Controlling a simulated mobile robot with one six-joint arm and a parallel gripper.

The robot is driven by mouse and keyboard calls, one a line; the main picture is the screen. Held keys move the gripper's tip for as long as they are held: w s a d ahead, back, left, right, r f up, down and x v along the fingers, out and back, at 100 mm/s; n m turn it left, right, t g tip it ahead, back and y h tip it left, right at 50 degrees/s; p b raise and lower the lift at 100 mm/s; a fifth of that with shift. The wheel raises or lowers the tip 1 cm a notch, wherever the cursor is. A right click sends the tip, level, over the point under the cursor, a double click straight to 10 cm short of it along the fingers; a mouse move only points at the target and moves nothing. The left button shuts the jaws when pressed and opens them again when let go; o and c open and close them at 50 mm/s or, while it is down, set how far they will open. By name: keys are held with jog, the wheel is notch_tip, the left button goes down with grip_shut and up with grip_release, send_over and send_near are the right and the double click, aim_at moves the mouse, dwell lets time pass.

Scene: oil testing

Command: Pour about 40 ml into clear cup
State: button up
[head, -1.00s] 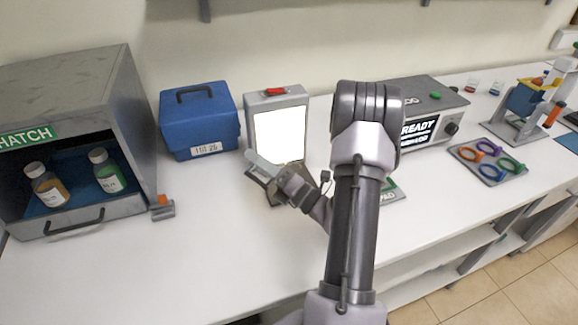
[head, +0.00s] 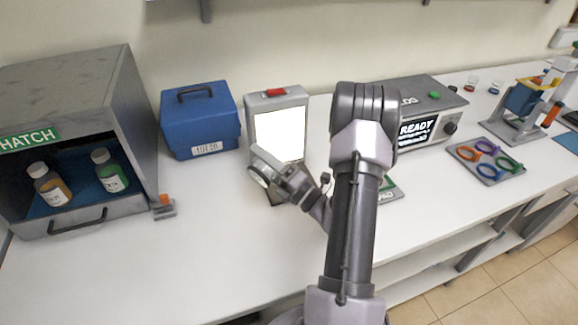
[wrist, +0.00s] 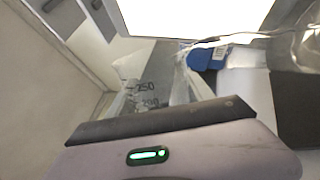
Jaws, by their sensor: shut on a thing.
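My gripper (head: 266,170) is in front of the lit white panel (head: 279,134) in the head view, tilted to the left. It is shut on a clear graduated vessel (wrist: 148,90), whose printed 250 and 200 marks show in the wrist view. The vessel looks tilted there; how much liquid it holds cannot be made out. No clear cup can be made out near my gripper. Two small clear containers (head: 470,83) with coloured marks stand far off at the back right; I cannot tell whether either is the task's cup.
A blue case (head: 200,115) stands left of the panel. The open hatch box (head: 75,100) at far left holds an amber bottle (head: 50,188) and a green bottle (head: 110,175). A READY device (head: 425,95) and a tray of coloured rings (head: 487,160) are right. The front-left counter is clear.

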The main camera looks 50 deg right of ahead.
jog(key=shift+d+f+m+h+p, duration=0.1)
jog(key=shift+d+m+h+p, duration=0.25)
jog(key=shift+d+m, duration=0.2)
dwell(0.4)
jog(key=shift+m+p, duration=0.3)
jog(key=shift+m, duration=0.05)
jog(key=a+n+y+b, duration=0.1)
jog(key=a+n+b, duration=0.1)
jog(key=n, duration=0.1)
jog(key=shift+a, duration=0.1)
jog(key=shift+f+n+y+b, duration=0.5)
jog(key=shift+n+b, duration=0.35)
jog(key=shift+n, duration=0.25)
jog(key=n+g+y, duration=0.1)
jog(key=n, duration=0.2)
jog(key=shift+a, duration=0.1)
jog(key=a+f+n+g+b, duration=0.1)
jog(key=n, duration=0.2)
jog(key=a+f+n+y+b, duration=0.1)
jog(key=a+f+n+b, duration=0.1)
jog(key=n, duration=0.1)
jog(key=a+f+n+g+b, duration=0.1)
jog(key=f+n+b, duration=0.1)
jog(key=n, duration=0.1)
jog(key=shift+a+f+g, duration=0.15)
jog(key=shift+f+g, duration=0.05)
jog(key=shift+g, duration=0.1)
jog(key=shift+a+f+n+g+b, duration=0.1)
jog(key=shift+a+n+g+b, duration=0.3)
jog(key=shift+n, duration=0.7)
